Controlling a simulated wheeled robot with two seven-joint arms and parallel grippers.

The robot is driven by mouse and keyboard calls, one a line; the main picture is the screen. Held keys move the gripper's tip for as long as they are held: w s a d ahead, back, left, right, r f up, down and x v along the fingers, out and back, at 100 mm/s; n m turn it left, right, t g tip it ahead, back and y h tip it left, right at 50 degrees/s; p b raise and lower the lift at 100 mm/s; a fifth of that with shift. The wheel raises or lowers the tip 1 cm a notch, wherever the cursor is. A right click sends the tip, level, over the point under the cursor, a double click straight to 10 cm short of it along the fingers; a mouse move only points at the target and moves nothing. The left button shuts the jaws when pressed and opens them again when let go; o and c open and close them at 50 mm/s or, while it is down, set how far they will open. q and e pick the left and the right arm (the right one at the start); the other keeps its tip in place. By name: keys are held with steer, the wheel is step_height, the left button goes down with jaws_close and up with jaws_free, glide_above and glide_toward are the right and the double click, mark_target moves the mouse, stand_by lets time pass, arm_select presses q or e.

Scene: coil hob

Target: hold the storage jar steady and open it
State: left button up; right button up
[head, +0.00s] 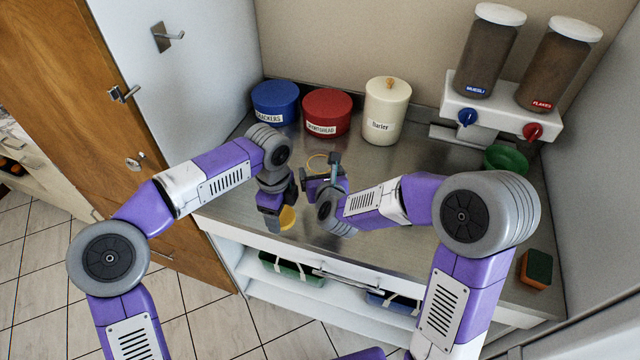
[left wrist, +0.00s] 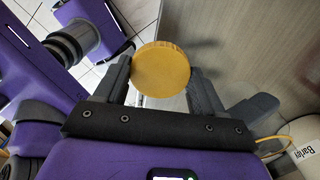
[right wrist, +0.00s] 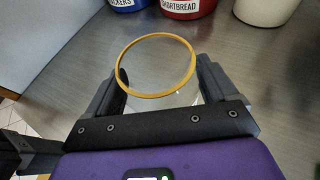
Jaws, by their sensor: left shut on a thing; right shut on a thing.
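The storage jar is clear with a yellow ring at its mouth; its rim (right wrist: 155,96) shows in the right wrist view, open, and I see through it to the counter. My right gripper (right wrist: 160,88) is shut on the jar's sides. In the head view the jar's ring (head: 318,156) shows by my right gripper (head: 322,176). The round yellow lid (left wrist: 162,68) is apart from the jar, between the fingers of my left gripper (left wrist: 160,75), which is shut on it. In the head view the lid (head: 288,218) is near the counter's front edge, left of the jar. The jar's base is hidden.
A blue crackers tin (head: 275,103), a red shortbread tin (head: 326,113) and a cream Barley canister (head: 387,112) stand at the back. Two dispensers, a green bowl (head: 506,160) and a sponge (head: 537,268) are at the right. Below the counter is a shelf with bins.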

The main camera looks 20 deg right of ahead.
arm_select(q)
steer(key=shift+f+b, duration=0.3)
steer(key=shift+b, duration=0.1)
arm_select(e)
step_height(320, 180, down, 3)
steer(key=shift+f, duration=0.35)
arm_select(q)
steer(key=shift+f, duration=0.25)
arm_select(e)
steer(key=shift+f, duration=0.1)
steer(key=o, duration=1.9)
steer(key=shift+c, duration=0.2)
